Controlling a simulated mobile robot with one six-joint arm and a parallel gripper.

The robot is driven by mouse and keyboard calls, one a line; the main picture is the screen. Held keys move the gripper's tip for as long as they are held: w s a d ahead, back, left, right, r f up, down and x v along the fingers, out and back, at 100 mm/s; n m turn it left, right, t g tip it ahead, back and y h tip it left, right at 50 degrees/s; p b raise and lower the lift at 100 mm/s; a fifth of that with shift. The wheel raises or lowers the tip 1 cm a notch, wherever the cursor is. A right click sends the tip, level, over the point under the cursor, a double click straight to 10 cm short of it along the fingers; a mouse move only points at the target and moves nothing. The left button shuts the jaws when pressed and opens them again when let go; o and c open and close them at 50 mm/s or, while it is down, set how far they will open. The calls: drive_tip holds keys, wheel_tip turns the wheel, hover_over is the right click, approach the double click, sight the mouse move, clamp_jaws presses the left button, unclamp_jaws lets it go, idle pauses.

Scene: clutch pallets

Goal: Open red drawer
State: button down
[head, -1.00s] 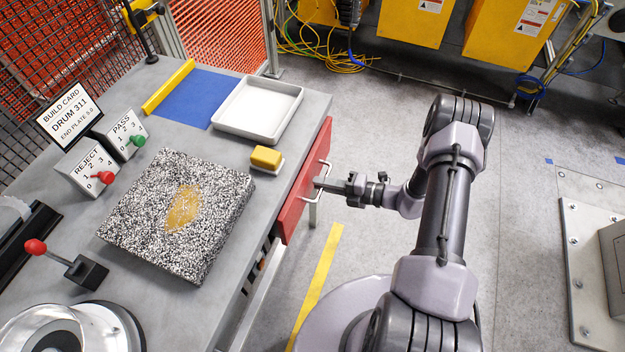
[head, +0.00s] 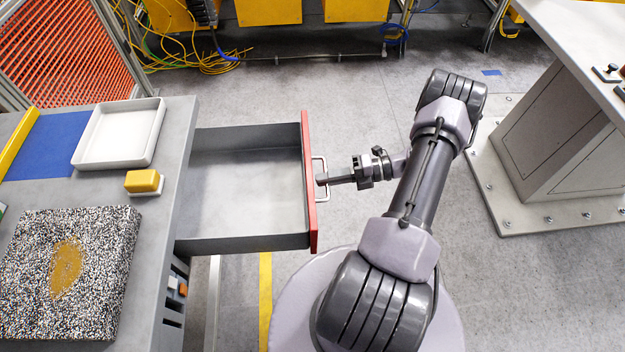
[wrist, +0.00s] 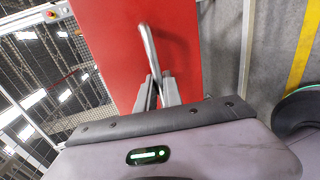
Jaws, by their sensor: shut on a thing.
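The red drawer (head: 309,190) is pulled well out from the right side of the grey table in the head view. Its grey inside (head: 240,190) shows and looks empty. A pale bar handle (head: 321,164) stands on its red front. My gripper (head: 322,181) is shut on the handle, with the arm reaching in from the right. In the wrist view the red front (wrist: 125,45) fills the top middle, and the handle (wrist: 150,50) runs down to the fingers of my gripper (wrist: 155,88).
A white tray (head: 112,160), a yellow block (head: 143,181) and a speckled square slab (head: 40,270) lie on the table (head: 160,225). A grey pedestal (head: 560,140) on a bolted plate stands at the right. Open floor lies beyond the drawer.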

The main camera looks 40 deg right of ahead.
drive_tip(key=shift+f+v, duration=0.2)
drive_tip(key=shift+v, duration=0.8)
drive_tip(key=c, duration=1.5)
unclamp_jaws()
drive_tip(key=shift+w, duration=0.1)
drive_tip(key=p+v, duration=0.1)
drive_tip(key=v, duration=1.6)
drive_tip(key=shift+d+p, duration=0.2)
drive_tip(key=shift+p, duration=0.2)
